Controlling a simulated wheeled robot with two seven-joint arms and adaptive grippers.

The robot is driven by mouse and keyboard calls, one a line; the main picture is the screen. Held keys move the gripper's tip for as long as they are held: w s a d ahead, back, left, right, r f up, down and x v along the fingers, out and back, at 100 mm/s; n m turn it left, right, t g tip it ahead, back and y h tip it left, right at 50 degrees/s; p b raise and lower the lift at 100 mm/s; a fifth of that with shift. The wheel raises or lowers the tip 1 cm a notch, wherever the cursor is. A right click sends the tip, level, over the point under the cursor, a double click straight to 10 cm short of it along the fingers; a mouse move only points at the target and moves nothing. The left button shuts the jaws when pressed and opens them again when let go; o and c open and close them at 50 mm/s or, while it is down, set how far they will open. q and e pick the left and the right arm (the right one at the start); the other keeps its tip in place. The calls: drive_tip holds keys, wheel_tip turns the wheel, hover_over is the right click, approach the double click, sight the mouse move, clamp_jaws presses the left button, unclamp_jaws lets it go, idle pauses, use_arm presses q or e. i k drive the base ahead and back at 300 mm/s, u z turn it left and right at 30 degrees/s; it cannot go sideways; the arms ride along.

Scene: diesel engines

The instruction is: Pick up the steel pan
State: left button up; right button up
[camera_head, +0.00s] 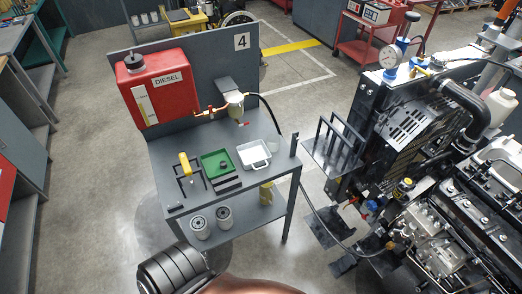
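The steel pan (254,154) is a small, pale, shallow rectangular pan with raised walls and what look like handles at its ends. It lies upright on the grey workbench (160,153), near the right end of the top. Nothing covers it. Neither of my grippers shows in the head view.
A green tray (217,163) with a small dark part lies left of the pan. A yellow-handled tool (185,164) stands further left. Behind are a red diesel tank (157,87) and a fuel filter (235,104) with a black hose. An engine (440,220) stands at right.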

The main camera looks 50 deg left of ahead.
sight(256, 154)
drive_tip(key=u, duration=1.7)
drive_tip(key=k, duration=0.45)
drive_tip(key=z, duration=0.85)
drive_tip(key=i, duration=0.9)
drive_tip(key=u, duration=2.1)
